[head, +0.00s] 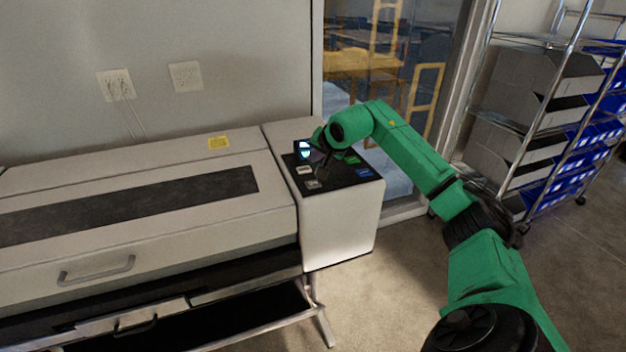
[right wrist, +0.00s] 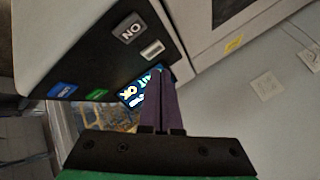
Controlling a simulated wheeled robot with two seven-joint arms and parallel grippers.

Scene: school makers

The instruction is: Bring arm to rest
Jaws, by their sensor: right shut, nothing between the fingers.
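My right arm comes in from the right in the head view. Its green links reach over a wide grey printer-like machine (head: 230,200) to the control panel (head: 340,178) at its right end. My right gripper (head: 318,172) is over the panel, partly hidden by its own wrist. In the right wrist view the gripper (right wrist: 158,80) shows with its two fingers together and empty, the tips by a small lit screen (right wrist: 138,92). I cannot tell whether the tips touch the panel. My left gripper is not in view.
The panel has a grey button marked NO (right wrist: 130,32), a green button (right wrist: 97,94) and a blue button (right wrist: 63,89). A wire shelf with blue bins (head: 575,150) stands at the right. A glass pane (head: 350,60) is behind the arm. Carpet floor (head: 390,290) is open in front.

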